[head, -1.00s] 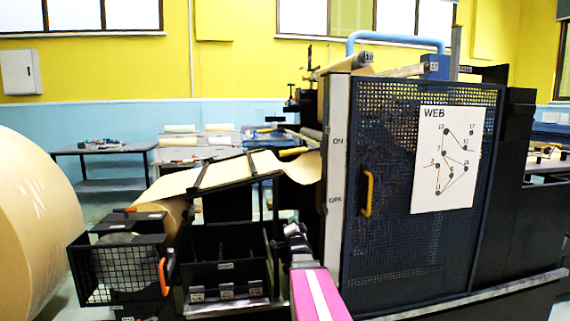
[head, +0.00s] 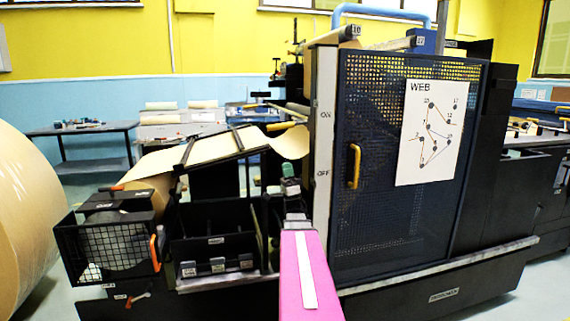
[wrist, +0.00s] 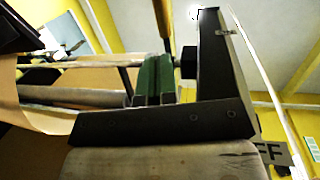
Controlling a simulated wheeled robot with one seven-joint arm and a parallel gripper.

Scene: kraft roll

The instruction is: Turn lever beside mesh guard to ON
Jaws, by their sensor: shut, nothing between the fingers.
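The dark mesh guard (head: 400,170) with a yellow handle (head: 355,167) stands right of centre in the head view. A pale upright strip (head: 322,150) at its left edge carries ON above and OFF below. My gripper (head: 290,186) is just left of this strip, near OFF height, with the pink arm (head: 305,280) below it. In the wrist view, the green fingers of my gripper (wrist: 153,80) are together and empty.
A black compartment rack (head: 215,245) and a small mesh cage (head: 112,245) with an orange handle stand left of my arm. Brown paper web (head: 215,150) slopes above them. A large paper roll (head: 35,215) is at the far left. Floor shows between roll and machine.

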